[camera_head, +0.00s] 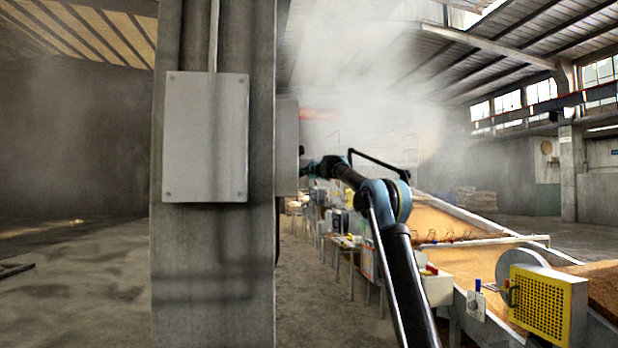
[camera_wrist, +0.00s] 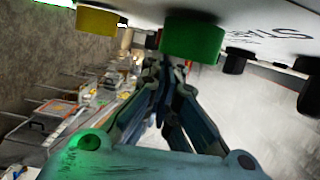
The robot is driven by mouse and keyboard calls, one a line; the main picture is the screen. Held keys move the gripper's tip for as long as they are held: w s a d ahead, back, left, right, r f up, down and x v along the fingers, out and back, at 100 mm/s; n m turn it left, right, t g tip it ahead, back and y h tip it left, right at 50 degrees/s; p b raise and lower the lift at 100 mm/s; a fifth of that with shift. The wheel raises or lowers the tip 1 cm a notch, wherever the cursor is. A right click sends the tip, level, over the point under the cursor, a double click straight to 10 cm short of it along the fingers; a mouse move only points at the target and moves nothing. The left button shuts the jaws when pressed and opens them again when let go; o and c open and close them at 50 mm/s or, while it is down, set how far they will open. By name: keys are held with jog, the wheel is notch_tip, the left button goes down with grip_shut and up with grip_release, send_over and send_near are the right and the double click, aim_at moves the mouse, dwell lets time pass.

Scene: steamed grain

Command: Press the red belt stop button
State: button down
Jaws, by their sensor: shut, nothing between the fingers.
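My gripper (camera_wrist: 165,70) is shut and empty, its fingers close together. In the wrist view its tips are close to a pale panel (camera_wrist: 270,18) that carries a large green button (camera_wrist: 192,38), a yellow button (camera_wrist: 96,20) and several dark knobs (camera_wrist: 238,60). I cannot make out a red stop button for sure in either view. In the head view my arm reaches to a grey box (camera_head: 287,147) on the right side of the concrete pillar, and the box's button face is hidden.
The concrete pillar (camera_head: 213,270) with a grey plate (camera_head: 206,135) stands close ahead. Grain troughs (camera_head: 450,222), a yellow guard (camera_head: 540,303) and a row of small tables (camera_head: 345,243) lie to the right. Steam hangs behind my arm.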

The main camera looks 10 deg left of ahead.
jog(key=shift+s+a, duration=0.15)
jog(key=shift+a, duration=0.35)
jog(key=shift+s+a, duration=0.15)
jog(key=shift+a, duration=0.35)
jog(key=s+d, duration=0.7)
jog(key=d, duration=0.2)
jog(key=shift+d, duration=0.2)
jog(key=shift+s, duration=0.1)
dwell(0.8)
